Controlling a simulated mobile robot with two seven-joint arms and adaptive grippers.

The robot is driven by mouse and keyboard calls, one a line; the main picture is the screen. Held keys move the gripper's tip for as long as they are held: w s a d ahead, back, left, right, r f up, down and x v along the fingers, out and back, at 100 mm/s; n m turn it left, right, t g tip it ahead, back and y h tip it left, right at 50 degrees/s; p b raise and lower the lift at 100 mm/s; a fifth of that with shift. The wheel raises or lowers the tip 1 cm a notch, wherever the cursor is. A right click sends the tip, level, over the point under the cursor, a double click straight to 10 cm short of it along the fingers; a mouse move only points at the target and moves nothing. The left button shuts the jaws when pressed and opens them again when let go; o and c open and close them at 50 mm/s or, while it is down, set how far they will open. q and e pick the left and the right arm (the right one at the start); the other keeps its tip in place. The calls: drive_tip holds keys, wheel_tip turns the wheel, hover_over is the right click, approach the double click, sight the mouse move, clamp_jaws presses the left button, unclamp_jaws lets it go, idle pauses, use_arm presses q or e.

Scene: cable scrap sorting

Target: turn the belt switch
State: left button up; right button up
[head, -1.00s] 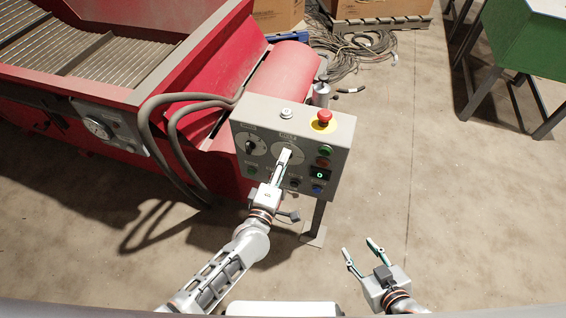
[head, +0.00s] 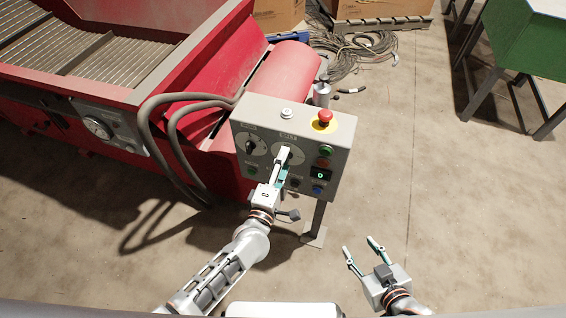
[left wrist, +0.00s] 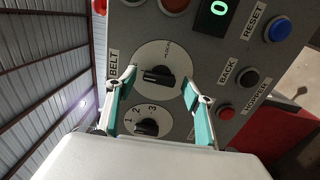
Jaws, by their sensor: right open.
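The belt switch (left wrist: 157,76) is a black knob on a round pale dial beside the printed word BELT. My left gripper (left wrist: 161,70) is open, with one fingertip on each side of the dial and gaps visible between the fingers and the knob. In the head view my left gripper (head: 284,153) is at the right-hand dial of the grey control panel (head: 268,108) and hides most of it. My right gripper (head: 362,251) is open and empty above the floor, to the lower right of the panel.
A second knob (left wrist: 147,127), marked 1, 2, 3, is close to the belt dial. A red emergency stop (head: 325,118) and several buttons are on the panel. Thick hoses (head: 160,130) and a red machine (head: 215,90) are at left.

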use_arm(q)
drive_tip(key=v, duration=1.2)
use_arm(e)
drive_tip(key=shift+s+f, duration=0.1)
drive_tip(key=shift+s, duration=0.1)
use_arm(q)
drive_tip(key=shift+r, duration=0.1)
drive_tip(key=s+a+f+m+g+y+p, duration=0.1)
drive_tip(key=s+a+f+m+g, duration=0.1)
drive_tip(key=s+a+m, duration=0.4)
drive_tip(key=s+a+f+m+g+y+p, duration=0.2)
drive_tip(key=s+a+f+m+g, duration=0.1)
drive_tip(key=s+a+m, duration=0.4)
drive_tip(key=a+m+g, duration=0.1)
drive_tip(key=a+m, duration=0.2)
drive_tip(key=m, duration=0.2)
drive_tip(key=shift+f+m+g, duration=0.25)
drive_tip(key=shift+m+g, duration=0.05)
drive_tip(key=shift+m, duration=0.1)
use_arm(e)
drive_tip(key=shift+s+a+r, duration=0.2)
drive_tip(key=shift+s+r, duration=0.05)
drive_tip(key=shift+r, duration=0.2)
drive_tip(key=shift+s+a+r, duration=0.2)
drive_tip(key=shift+r, duration=0.25)
